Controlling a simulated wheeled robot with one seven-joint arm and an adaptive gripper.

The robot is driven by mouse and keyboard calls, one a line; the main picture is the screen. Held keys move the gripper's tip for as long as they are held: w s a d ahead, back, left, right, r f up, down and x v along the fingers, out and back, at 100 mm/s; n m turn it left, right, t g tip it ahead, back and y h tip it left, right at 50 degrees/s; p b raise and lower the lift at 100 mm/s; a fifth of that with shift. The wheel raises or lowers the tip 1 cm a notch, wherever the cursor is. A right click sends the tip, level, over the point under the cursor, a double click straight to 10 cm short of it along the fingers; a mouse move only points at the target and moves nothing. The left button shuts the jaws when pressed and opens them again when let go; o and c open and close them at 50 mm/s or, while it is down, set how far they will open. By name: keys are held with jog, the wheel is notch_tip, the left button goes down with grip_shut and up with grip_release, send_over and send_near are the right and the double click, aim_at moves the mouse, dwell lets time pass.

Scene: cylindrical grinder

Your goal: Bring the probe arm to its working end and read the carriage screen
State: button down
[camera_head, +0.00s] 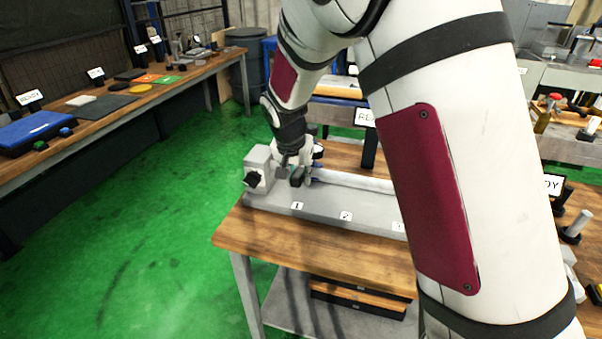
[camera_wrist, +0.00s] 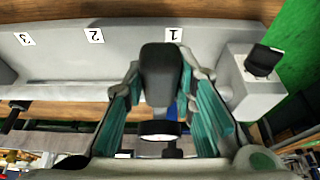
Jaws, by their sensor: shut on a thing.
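A grey grinder bed (camera_head: 325,212) with number labels 1, 2 and 3 lies on a wooden table. A grey end block (camera_head: 257,170) with a black knob stands at its left end; in the wrist view the end block (camera_wrist: 252,98) is at the right. My gripper (camera_head: 296,172) is low over the bed beside the end block, near label 1. In the wrist view its green-padded fingers are shut on a dark grey rounded block (camera_wrist: 160,78). A pale round-faced piece (camera_wrist: 161,130) sits below that block, seen edge-on; no reading is legible. I cannot tell which part is the probe arm.
My arm covers the bed's right part in the head view. A sign (camera_head: 366,118) stands behind the bed, partly hidden. Other benches stand left and right with tools. The green floor (camera_head: 150,220) at left is clear. The table's front left corner is bare.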

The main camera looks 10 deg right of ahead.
jog(key=shift+s+f+t+h, duration=0.15)
jog(key=shift+f+t+h, duration=0.25)
jog(key=shift+f+t, duration=0.8)
jog(key=shift+f+g, duration=0.4)
jog(key=shift+f, duration=0.05)
jog(key=c, duration=1.3)
grip_release()
jog(key=shift+r, duration=0.15)
jog(key=shift+s+a+r, duration=0.1)
jog(key=shift+a+r, duration=0.05)
jog(key=shift+r, duration=0.15)
jog(key=v, duration=1.1)
jog(key=shift+s, duration=0.1)
